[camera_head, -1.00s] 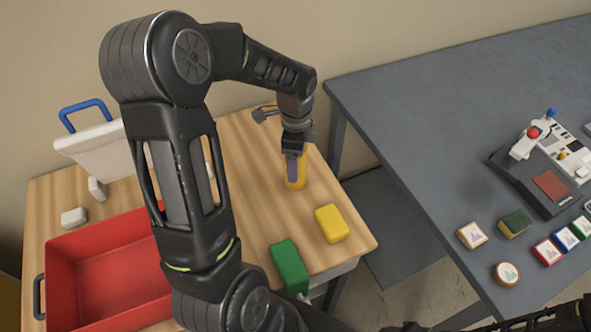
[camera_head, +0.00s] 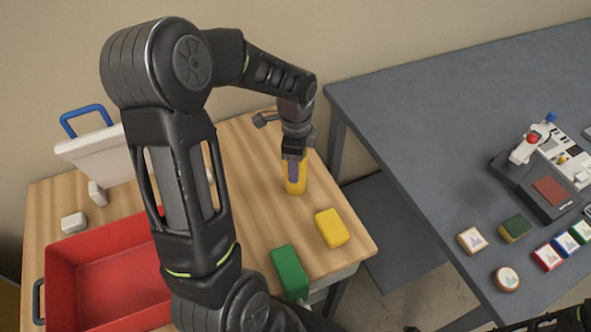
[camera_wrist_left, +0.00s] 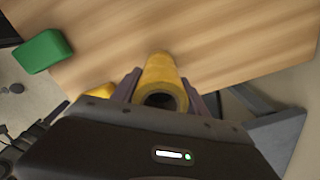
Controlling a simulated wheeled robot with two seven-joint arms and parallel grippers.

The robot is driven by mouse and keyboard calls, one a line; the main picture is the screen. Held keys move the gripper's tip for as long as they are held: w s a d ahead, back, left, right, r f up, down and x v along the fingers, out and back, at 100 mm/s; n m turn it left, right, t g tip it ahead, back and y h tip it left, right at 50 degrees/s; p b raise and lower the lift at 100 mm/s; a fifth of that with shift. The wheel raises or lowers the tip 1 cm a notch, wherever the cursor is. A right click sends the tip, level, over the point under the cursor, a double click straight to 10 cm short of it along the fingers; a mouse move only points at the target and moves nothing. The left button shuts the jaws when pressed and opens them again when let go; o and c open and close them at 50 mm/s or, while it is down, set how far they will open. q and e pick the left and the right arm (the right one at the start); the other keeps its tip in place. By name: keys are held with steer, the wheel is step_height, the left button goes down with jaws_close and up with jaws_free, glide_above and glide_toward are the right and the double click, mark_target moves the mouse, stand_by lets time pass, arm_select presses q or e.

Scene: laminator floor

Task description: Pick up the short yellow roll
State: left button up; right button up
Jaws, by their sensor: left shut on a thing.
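The short yellow roll (camera_head: 301,183) stands upright on the wooden table, partly hidden by my gripper. In the left wrist view the roll (camera_wrist_left: 163,80) shows its hollow end between the two fingers. My left gripper (camera_head: 294,169) is shut on it from above, one finger on each side in the wrist view (camera_wrist_left: 160,92). The roll's lower end appears at or very near the tabletop; I cannot tell if there is a gap. My right gripper is not in view; only a bit of dark arm shows at the bottom right.
A yellow block (camera_head: 332,228) and a green block (camera_head: 289,271) lie near the table's front right. A red bin (camera_head: 100,240) and a white bin with a blue handle (camera_head: 95,143) stand left. A grey table (camera_head: 420,110) at right holds a device and several small blocks.

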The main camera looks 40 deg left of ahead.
arm_select(q)
jaws_close()
steer(key=shift+r, duration=0.1)
stand_by(0.3)
step_height(320, 180, up, 5)
steer(key=p, duration=0.3)
steer(key=shift+w+f+p, duration=0.1)
steer(key=shift+f+p, duration=0.1)
steer(key=shift+p, duration=0.1)
steer(key=shift+r, duration=2.65)
